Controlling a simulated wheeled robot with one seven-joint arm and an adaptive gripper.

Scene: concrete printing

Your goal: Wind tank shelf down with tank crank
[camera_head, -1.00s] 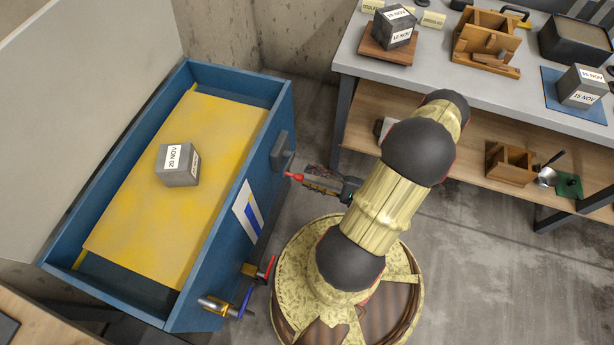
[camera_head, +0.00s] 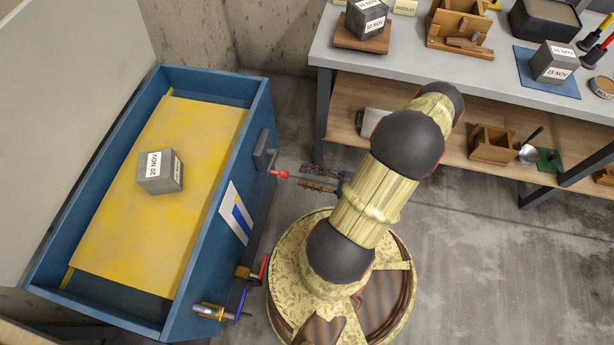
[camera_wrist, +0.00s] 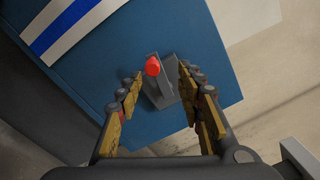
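The blue tank (camera_head: 187,290) stands at the left in the head view. Its yellow shelf (camera_head: 130,240) sits inside below the rim and bears a grey cube (camera_head: 160,172) labelled 20 NOV. The tank crank (camera_head: 264,150) is a grey arm on the tank's right side with a red-tipped handle (camera_head: 280,174). In the wrist view the crank's red tip (camera_wrist: 153,66) and grey arm (camera_wrist: 162,92) show between my fingers. My gripper (camera_head: 308,178) is open, right of the handle. Its fingers (camera_wrist: 159,74) lie either side of the crank, with gaps visible; contact cannot be seen.
Two valves, one with a red lever (camera_head: 263,267) and one with a blue lever (camera_head: 241,304), stick out low on the tank's side. A grey workbench (camera_head: 430,60) with a lower wooden shelf (camera_head: 350,92) stands at the right. Concrete floor (camera_head: 490,260) is clear at lower right.

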